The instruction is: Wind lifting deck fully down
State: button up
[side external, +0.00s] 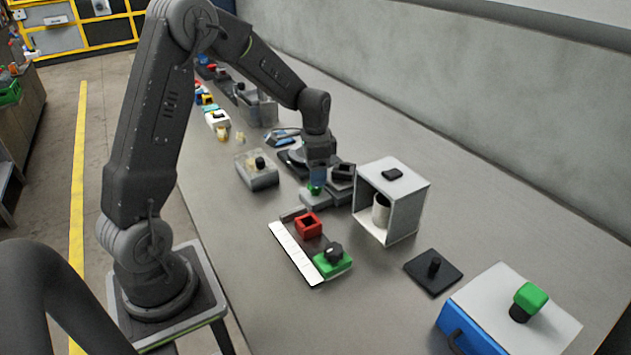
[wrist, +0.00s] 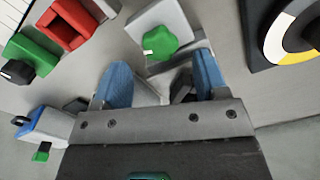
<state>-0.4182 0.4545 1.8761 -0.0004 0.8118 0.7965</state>
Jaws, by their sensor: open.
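A green lobed knob (wrist: 159,42) sits on a light grey block (wrist: 172,18) in the wrist view. In the side view the knob (side external: 314,190) shows just under my gripper (side external: 317,180), above its grey block (side external: 315,201). My gripper is open and points down, its two blue fingers apart and empty. In the wrist view the gripper (wrist: 160,76) has the knob just beyond and between its fingertips; I see no contact. A dark unit with a white and yellow disc (wrist: 290,32) is to the right. I cannot tell which part is the lifting deck or its height.
A white open-fronted box (side external: 409,208) holding a pale cylinder stands close right of my gripper. In front are a red square frame (side external: 308,224) and a green block with a black knob (side external: 332,265). A blue-and-white box (side external: 508,318) is at lower right.

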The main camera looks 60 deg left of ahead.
aim_at(315, 189)
jog(key=shift+f, duration=1.8)
jog(key=shift+c, duration=0.4)
jog(key=c, duration=0.8)
jog(key=shift+c, duration=0.2)
jog(key=n, duration=1.3)
jog(key=shift+n, duration=0.3)
